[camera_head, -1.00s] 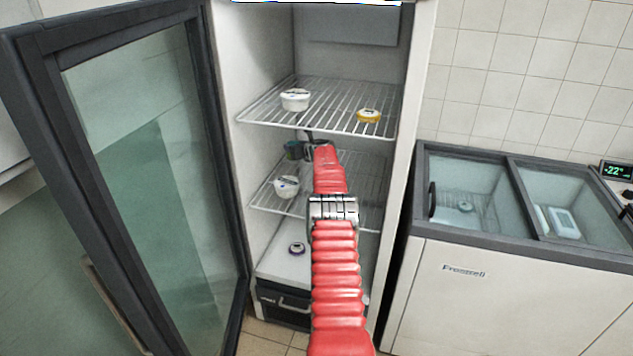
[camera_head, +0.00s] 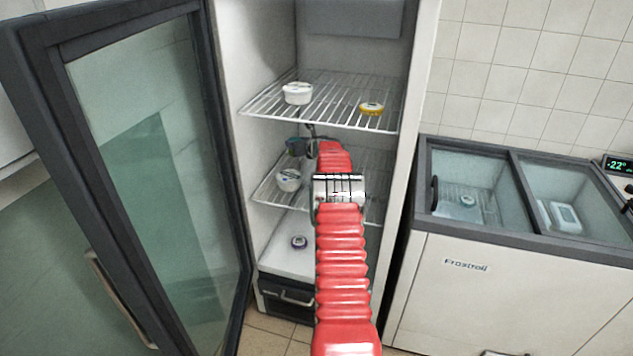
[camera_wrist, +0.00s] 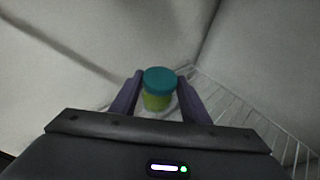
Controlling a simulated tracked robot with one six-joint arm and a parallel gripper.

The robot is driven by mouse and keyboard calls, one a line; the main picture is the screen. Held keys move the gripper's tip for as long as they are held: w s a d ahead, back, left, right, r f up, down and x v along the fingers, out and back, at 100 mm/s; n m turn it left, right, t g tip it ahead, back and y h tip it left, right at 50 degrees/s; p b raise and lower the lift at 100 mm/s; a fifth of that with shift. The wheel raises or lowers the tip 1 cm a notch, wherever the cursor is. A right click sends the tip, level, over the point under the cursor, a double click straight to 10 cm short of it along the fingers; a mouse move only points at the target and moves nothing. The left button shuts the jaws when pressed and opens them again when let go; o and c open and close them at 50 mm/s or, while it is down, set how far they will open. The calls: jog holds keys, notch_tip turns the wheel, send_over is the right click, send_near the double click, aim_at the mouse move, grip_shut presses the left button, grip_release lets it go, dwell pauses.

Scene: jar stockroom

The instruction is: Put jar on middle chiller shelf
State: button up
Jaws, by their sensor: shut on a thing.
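The jar (camera_wrist: 158,98) has a teal lid and a yellow-green body. In the wrist view it stands between the two purple fingers of my gripper (camera_wrist: 158,100), which is shut on it. My arm hides much of that shelf and most of the gripper. Whether the jar touches the wire shelf is not clear.
A white tub (camera_head: 288,180) sits on the middle shelf, close to the jar. The upper shelf (camera_head: 335,90) holds another white tub (camera_head: 298,93) and a yellow-lidded container (camera_head: 371,108). The glass door (camera_head: 140,170) stands open at left. A chest freezer (camera_head: 500,260) stands at right.

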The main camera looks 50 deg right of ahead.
jog(key=s+a+f, duration=0.1)
jog(key=s+a, duration=0.3)
jog(key=s, duration=0.3)
jog(key=s+a+f, duration=0.2)
jog(key=s+a, duration=0.1)
jog(key=s, duration=0.5)
jog(key=shift+a, duration=0.4)
dwell(0.4)
jog(key=shift+f, duration=0.1)
notch_tip(320, 180, down, 3)
jog(key=shift+s+a+f, duration=0.1)
jog(key=shift+s+f, duration=0.15)
jog(key=shift+f, duration=0.1)
jog(key=o, duration=1)
jog(key=shift+f, duration=0.1)
